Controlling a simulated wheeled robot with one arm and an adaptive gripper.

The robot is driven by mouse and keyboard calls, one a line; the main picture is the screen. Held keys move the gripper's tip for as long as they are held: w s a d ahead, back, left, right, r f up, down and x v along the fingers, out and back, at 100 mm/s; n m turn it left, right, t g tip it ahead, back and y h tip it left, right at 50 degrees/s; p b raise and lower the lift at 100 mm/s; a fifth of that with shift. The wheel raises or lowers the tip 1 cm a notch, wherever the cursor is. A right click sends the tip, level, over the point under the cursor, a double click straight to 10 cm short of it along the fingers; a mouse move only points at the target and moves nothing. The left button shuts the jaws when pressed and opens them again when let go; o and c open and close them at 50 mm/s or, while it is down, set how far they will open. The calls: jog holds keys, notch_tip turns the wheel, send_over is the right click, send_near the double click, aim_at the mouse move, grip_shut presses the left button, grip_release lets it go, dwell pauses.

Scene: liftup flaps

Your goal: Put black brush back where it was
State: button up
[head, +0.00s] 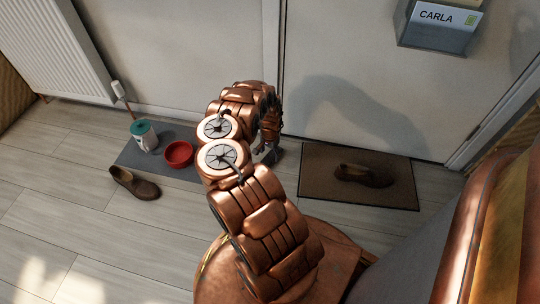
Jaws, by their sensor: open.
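My arm reaches from the bottom of the head view toward the wall and door. My gripper (270,154) points down near the floor, between the grey mat and the brown doormat, and is open. The arm partly hides it. I cannot make out a black brush for certain; the dark shape at the gripper is too small to tell apart from its fingers. A slim object (121,94) with a white top and a reddish lower part leans near the wall by the radiator.
The grey mat (133,158) holds a teal-and-white container (144,136) and a red bowl (178,154). One brown shoe (135,184) lies at its front edge. Another shoe (363,176) lies on the doormat (398,193). A radiator (60,45) and a "CARLA" box (437,30) are on the walls. Front-left floor is clear.

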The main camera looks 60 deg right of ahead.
aim_at(270, 157)
notch_tip(270, 157, up, 9)
jog(key=p, duration=0.4)
jog(key=w+a+r+n+t+y, duration=0.1)
jog(key=w+a+r+n+y, duration=0.1)
jog(key=w+a+r, duration=0.55)
jog(key=w+a+r+n+t+y, duration=0.15)
jog(key=w+a+r, duration=0.25)
jog(key=w+a, duration=0.55)
jog(key=a+r+n+g+y, duration=0.2)
jog(key=a+r+n, duration=0.5)
jog(key=a+r, duration=1.1)
jog(key=s+a+r+n+g+h, duration=0.25)
jog(key=s+a+r+n, duration=0.25)
jog(key=s+a+r, duration=0.75)
jog(key=s+r+n+g+h, duration=0.1)
jog(key=s+r+n+h, duration=0.1)
jog(key=s, duration=2.3)
jog(key=shift+s+d+r+n+g+h, duration=0.25)
jog(key=shift+r+n+g+h, duration=0.15)
jog(key=shift+r+n, duration=0.15)
